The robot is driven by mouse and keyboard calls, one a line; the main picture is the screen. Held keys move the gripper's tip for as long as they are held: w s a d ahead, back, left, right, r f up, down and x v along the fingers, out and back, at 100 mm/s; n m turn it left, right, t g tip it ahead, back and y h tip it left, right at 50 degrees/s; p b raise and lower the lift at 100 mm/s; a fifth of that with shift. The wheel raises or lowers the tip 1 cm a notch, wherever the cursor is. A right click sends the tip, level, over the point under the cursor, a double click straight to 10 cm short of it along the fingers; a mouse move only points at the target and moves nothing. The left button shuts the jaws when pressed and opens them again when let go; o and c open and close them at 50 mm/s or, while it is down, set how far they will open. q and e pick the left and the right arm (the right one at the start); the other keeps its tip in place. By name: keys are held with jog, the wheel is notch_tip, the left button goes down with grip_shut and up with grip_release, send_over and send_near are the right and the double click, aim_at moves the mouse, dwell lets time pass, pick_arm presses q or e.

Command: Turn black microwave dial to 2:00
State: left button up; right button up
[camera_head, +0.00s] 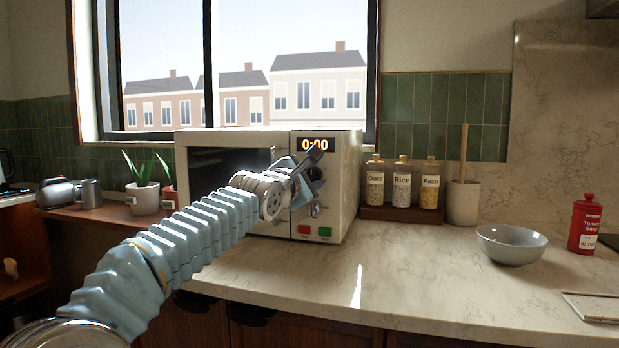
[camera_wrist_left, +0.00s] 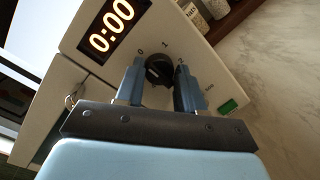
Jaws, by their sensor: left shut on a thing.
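The cream microwave (camera_head: 347,190) stands on the counter, and its display (camera_head: 313,144) reads 0:00. In the left wrist view the black dial (camera_wrist_left: 158,72) sits below the display (camera_wrist_left: 112,25), with the marks 0, 1 and 2 around it. My left gripper (camera_wrist_left: 160,68) has one blue finger on each side of the dial and is shut on it. A small light mark shows on the dial's face, but its exact pointing is hard to tell. In the head view my left gripper (camera_head: 308,184) covers the dial. My right gripper is not in view.
A red button (camera_head: 303,230) and a green button (camera_head: 325,232) lie below the gripper. Jars of oats (camera_head: 375,186), rice (camera_head: 402,187) and pasta (camera_head: 430,187) stand right of the microwave. A grey bowl (camera_head: 511,247) is farther right. The counter in front is clear.

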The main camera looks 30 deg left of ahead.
pick_arm(q)
jog(key=shift+m, duration=0.3)
jog(key=shift+m+b, duration=0.45)
jog(key=shift+m, duration=0.55)
jog(key=m, duration=0.2)
jog(key=shift+m+g, duration=0.3)
jog(key=shift+g, duration=0.1)
jog(key=m, duration=0.3)
jog(key=m+b, duration=0.1)
jog(key=m, duration=0.1)
jog(key=shift+d+m+g+y, duration=0.1)
jog(key=shift+m+g+y, duration=0.2)
jog(key=shift+m+y, duration=0.1)
jog(key=m+y+b, duration=0.1)
jog(key=m, duration=0.4)
jog(key=shift+m, duration=0.3)
jog(key=m+y+b, duration=0.1)
jog(key=m, duration=0.4)
jog(key=shift+d+g, duration=0.1)
jog(key=shift+g, duration=0.3)
